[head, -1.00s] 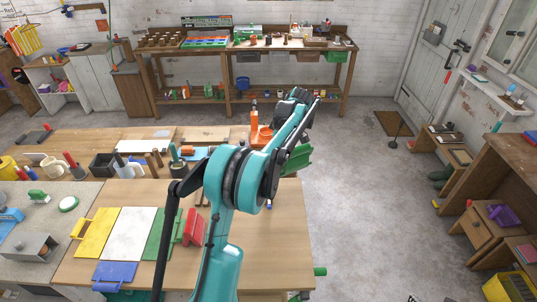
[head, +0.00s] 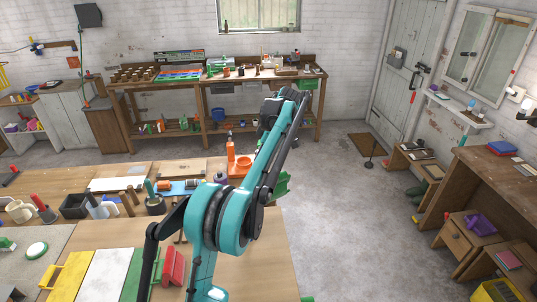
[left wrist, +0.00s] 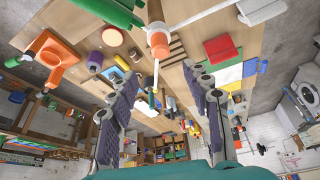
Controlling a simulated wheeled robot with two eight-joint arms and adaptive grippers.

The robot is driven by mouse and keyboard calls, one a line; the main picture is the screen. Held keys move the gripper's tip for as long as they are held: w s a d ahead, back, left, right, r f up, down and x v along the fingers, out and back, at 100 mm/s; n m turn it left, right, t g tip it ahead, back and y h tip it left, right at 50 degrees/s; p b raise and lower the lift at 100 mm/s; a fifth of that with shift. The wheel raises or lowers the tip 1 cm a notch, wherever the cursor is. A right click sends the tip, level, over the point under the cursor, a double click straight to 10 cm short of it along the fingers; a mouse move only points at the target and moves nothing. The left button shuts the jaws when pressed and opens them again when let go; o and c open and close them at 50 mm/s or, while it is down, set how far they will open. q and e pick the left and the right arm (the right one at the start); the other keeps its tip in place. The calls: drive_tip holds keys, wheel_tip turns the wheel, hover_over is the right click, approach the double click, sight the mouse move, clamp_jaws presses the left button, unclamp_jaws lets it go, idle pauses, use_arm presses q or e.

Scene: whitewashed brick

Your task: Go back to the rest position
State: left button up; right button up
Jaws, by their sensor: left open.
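My left arm (head: 212,225) rises from the bottom of the head view, over the workbench (head: 255,262), and bends upward and away. My left gripper cannot be made out clearly in the head view. In the left wrist view my left gripper (left wrist: 162,75) is open, its two dark fingers wide apart with nothing between them. The benchtop and its tools show beyond the fingers, apart from them. My right gripper is in neither view.
An orange tool (head: 239,164) stands near the bench's far edge, beside my arm. A red holder (head: 173,266) and a yellow tray (head: 66,277) lie closer. Grey floor (head: 345,230) is clear to the right, up to a wooden desk (head: 490,185).

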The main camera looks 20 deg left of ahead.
use_arm(q)
drive_tip(key=s+d+f+m+t+h+b, duration=0.1)
drive_tip(key=s+d+f+m+t+b, duration=0.1)
drive_tip(key=s+d+f+m+b, duration=0.4)
drive_tip(key=s+d+f+m+t+h+b, duration=0.1)
drive_tip(key=s+d+m+t+b, duration=0.1)
drive_tip(key=s+d+m+b, duration=0.45)
drive_tip(key=s+d+f+m+t+h+b, duration=0.1)
drive_tip(key=s+f+m, duration=0.3)
drive_tip(key=s+f, duration=0.4)
drive_tip(key=s+d+f+m+t+h+b, duration=0.1)
drive_tip(key=s+d+f+m+t+b, duration=0.2)
drive_tip(key=s+f, duration=0.6)
drive_tip(key=shift+s+d+f+m+b, duration=0.25)
drive_tip(key=shift+d+f+m+b, duration=0.15)
drive_tip(key=shift+f+m+b, duration=0.5)
